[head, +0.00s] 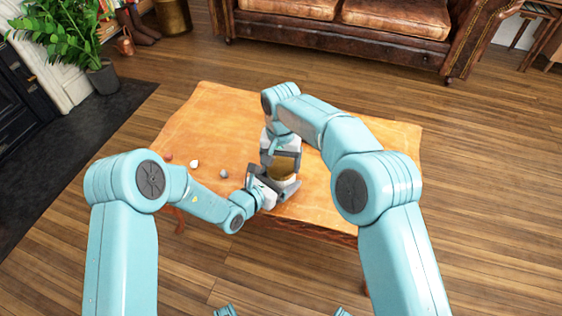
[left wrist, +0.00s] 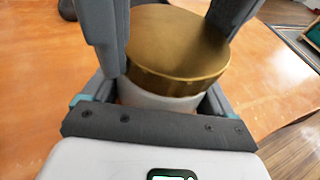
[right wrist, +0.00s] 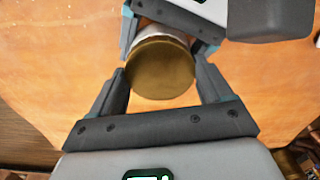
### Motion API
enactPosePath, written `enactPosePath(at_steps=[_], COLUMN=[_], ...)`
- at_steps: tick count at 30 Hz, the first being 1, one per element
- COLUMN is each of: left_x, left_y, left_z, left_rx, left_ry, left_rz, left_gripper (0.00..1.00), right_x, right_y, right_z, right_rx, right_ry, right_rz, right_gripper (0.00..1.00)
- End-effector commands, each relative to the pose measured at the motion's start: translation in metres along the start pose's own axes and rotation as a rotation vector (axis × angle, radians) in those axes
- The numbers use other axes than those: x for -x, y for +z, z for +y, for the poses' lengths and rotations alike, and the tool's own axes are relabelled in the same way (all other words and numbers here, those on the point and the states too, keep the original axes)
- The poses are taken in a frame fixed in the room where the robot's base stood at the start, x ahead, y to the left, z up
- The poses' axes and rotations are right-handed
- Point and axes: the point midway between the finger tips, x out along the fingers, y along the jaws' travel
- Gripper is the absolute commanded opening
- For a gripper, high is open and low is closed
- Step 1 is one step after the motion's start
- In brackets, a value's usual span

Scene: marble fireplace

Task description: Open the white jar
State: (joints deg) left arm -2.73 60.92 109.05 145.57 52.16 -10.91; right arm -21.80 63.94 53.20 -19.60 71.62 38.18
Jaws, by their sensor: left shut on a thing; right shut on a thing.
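The white jar (left wrist: 160,102) has a wide gold lid (left wrist: 178,45) and stands over the wooden table, lid still on its top. The lid also shows in the head view (head: 283,168) and right wrist view (right wrist: 160,70). My left gripper (head: 277,190) is shut on the white body from the front. My right gripper (right wrist: 160,72) comes from above and is shut on the lid, one finger on each side. Much of the jar's body is hidden by the fingers, and I cannot tell whether its base touches the table.
The table (head: 370,150) has free room right of the jar. A leather sofa (head: 340,25) stands behind, and a potted plant (head: 62,35) at the upper left.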

Motion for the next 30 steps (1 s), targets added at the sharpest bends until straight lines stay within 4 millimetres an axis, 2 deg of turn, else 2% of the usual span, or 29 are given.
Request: enactPosePath(at_steps=[4, 11, 12, 13, 14, 20, 30], left_x=[0.0, 0.0, 0.0, 0.0, 0.0, 0.0, 0.0], left_y=[0.001, 0.001, 0.001, 0.001, 0.001, 0.001, 0.001], left_z=[0.001, 0.001, 0.001, 0.001, 0.001, 0.001, 0.0], left_rx=[0.0, 0.0, 0.0, 0.0, 0.0, 0.0, 0.0], left_ry=[0.001, 0.001, 0.001, 0.002, 0.001, 0.001, 0.001], left_rz=[-0.001, -0.001, -0.001, -0.001, -0.001, -0.001, -0.002], left_gripper=[0.01, 0.01, 0.01, 0.01, 0.01, 0.01, 0.01], right_x=[0.001, 0.001, 0.001, 0.001, 0.001, 0.001, 0.042], right_y=[0.0, 0.0, 0.0, 0.0, 0.0, 0.0, 0.0], right_z=[0.0, 0.0, 0.0, 0.0, 0.0, 0.0, 0.0], right_rx=[0.126, 0.133, 0.133, 0.132, 0.132, 0.131, 0.13], right_ry=[0.0, 0.0, 0.0, 0.0, 0.0, 0.0, -0.001], right_rz=[0.0, -0.001, -0.001, 0.0, 0.0, 0.0, 0.001], right_gripper=[0.43, 0.42, 0.85, 0.95, 1.0, 1.0, 1.0])
